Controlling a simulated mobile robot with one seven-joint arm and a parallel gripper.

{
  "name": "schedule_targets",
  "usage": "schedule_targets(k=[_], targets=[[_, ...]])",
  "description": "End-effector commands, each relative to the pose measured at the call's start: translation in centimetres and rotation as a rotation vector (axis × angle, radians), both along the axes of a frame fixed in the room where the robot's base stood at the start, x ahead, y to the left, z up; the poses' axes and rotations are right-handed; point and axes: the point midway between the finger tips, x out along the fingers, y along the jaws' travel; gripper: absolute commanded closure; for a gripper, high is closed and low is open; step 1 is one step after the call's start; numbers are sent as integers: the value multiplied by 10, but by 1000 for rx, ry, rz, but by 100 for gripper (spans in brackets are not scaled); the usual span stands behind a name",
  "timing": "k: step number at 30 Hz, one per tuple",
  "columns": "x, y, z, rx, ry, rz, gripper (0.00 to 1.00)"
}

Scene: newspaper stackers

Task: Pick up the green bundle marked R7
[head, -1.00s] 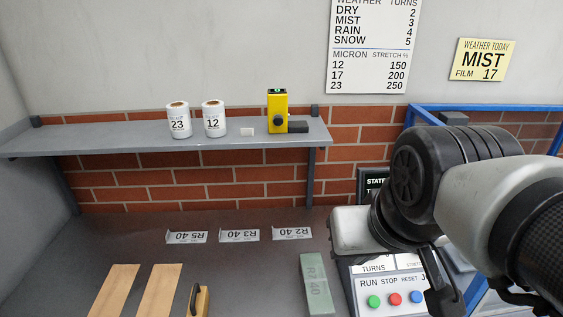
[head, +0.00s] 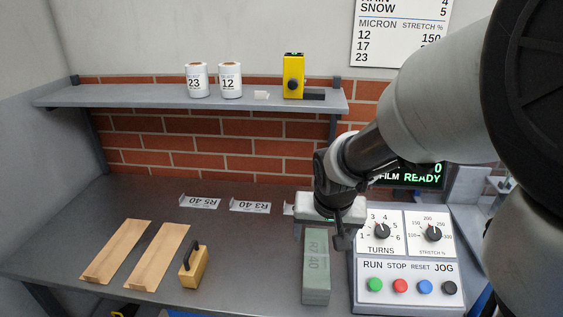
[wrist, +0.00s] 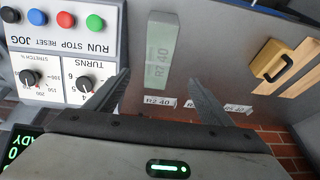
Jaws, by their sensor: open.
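The green bundle (head: 316,278) marked R7 40 lies on the dark worktop, just left of the control panel. It also shows in the wrist view (wrist: 160,60), where its label appears upside down. My gripper (head: 322,236) is over the bundle's far end in the head view, hiding part of it. In the wrist view, my open fingers (wrist: 160,79) point toward the bundle, which appears between them with nothing held. The height gap between fingertips and bundle is hard to judge.
The control panel (head: 408,250) with knobs and buttons stands close to the bundle's right. Labels R5 40 (head: 200,203) and R3 40 (head: 250,206) stand behind; another is partly hidden. A yellow handled block (head: 193,272) and two tan boards (head: 157,256) lie left. A shelf (head: 150,99) is above.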

Motion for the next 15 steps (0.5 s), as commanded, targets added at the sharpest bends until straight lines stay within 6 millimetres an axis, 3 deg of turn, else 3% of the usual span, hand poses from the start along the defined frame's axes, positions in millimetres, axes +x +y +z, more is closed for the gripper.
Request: schedule_targets(k=[1,8,15], targets=[[6,1,-15,-15,2,-2,25],[18,-1,-37,-35,-3,-14,25],[36,-5,-86,-35,-1,-16,25]])
